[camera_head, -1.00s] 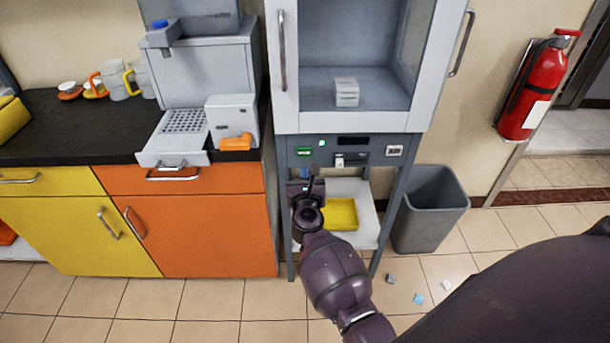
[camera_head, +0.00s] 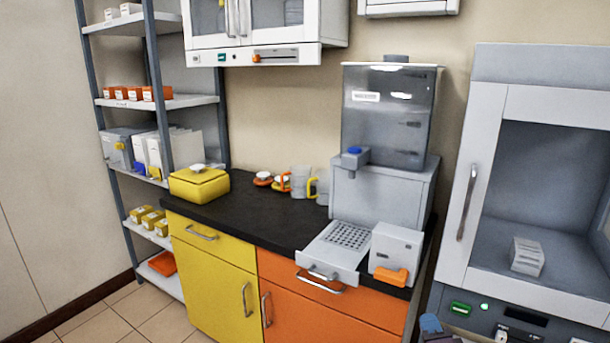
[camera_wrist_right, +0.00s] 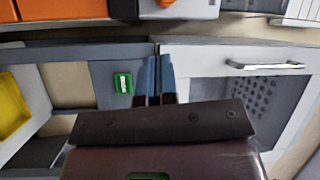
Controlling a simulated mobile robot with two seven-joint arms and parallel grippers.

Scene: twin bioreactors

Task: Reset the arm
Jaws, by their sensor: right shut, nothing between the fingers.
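My right gripper (camera_head: 431,324) shows only in part at the bottom edge of the head view, as bluish fingertips by the front of the grey cabinet. In the right wrist view its two fingers (camera_wrist_right: 154,80) are together, with nothing between them. They point at the cabinet's grey panel, beside a green switch (camera_wrist_right: 123,83). The same green switch (camera_head: 460,308) shows in the head view just right of the fingertips. I cannot tell whether the fingers touch the panel. Most of my right arm is out of the head view. My left gripper is not in view.
The cabinet's white door frame (camera_head: 470,150) stands close to the gripper. Left of it is a black counter (camera_head: 262,222) with a grey machine (camera_head: 385,200), its tray pulled out, and a yellow box (camera_head: 199,183). A shelf rack (camera_head: 165,102) stands far left. Floor shows at lower left.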

